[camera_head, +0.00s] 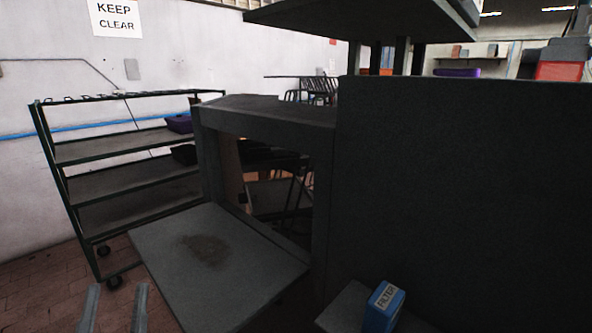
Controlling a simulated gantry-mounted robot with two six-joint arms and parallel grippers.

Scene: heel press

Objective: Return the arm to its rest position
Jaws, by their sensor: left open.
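My left gripper (116,289) shows at the bottom left edge of the head view. Its two grey fingers stand apart with nothing between them. It is above the brick-coloured floor, in front of the shelf trolley and to the left of the grey press plate. The rest of the left arm is below the picture. My right gripper is not in view. The dark grey press (455,190) fills the middle and right.
A grey plate (270,275) with a dark stain juts from the press opening. A blue box marked FILTER (383,306) stands on a small grey ledge (344,308) at the front. A wheeled shelf trolley (95,151) stands at the left wall. Floor shows at lower left.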

